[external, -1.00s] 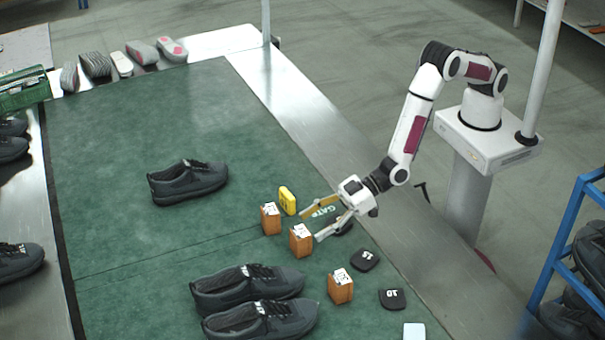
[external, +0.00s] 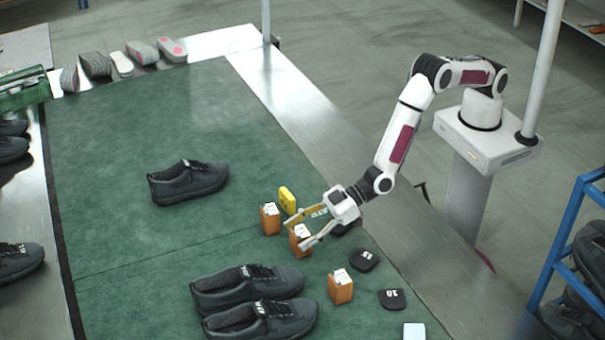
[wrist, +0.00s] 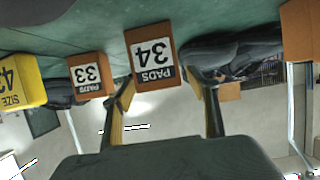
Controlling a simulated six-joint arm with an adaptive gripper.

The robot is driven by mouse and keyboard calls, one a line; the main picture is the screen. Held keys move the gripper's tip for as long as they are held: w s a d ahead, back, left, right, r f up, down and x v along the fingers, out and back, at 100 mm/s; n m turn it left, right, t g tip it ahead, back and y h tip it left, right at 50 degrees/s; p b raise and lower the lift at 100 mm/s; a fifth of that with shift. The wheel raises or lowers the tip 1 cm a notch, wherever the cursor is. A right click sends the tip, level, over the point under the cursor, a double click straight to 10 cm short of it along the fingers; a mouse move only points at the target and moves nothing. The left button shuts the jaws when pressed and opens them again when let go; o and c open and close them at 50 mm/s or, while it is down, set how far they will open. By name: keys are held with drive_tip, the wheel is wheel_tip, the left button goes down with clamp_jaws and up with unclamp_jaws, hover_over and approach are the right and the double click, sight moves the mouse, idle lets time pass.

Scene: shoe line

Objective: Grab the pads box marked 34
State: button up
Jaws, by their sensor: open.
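The orange pads box marked 34 (wrist: 150,53) appears upside down in the wrist view, close ahead and within the gap between my fingers. In the external view it is the middle orange box (external: 297,245), standing upright on the green mat. My gripper (external: 296,235) is open and empty, with one finger towards each side of this box. The fingers partly cover it in the external view. In the wrist view my gripper (wrist: 167,90) shows both yellowish fingers spread. I cannot tell whether either touches the box.
The pads box marked 33 (wrist: 88,75) and a yellow size 43 block (wrist: 20,82) stand beside it. Another orange box (external: 340,287), dark shoes (external: 248,287) and black numbered pieces (external: 363,260) are nearby. The mat (external: 120,120) is clear towards the back.

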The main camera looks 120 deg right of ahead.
sight(300, 232)
idle(0.3)
drive_tip(key=c, duration=1.2)
drive_tip(key=shift+r, duration=0.15)
drive_tip(key=shift+r, duration=4.85)
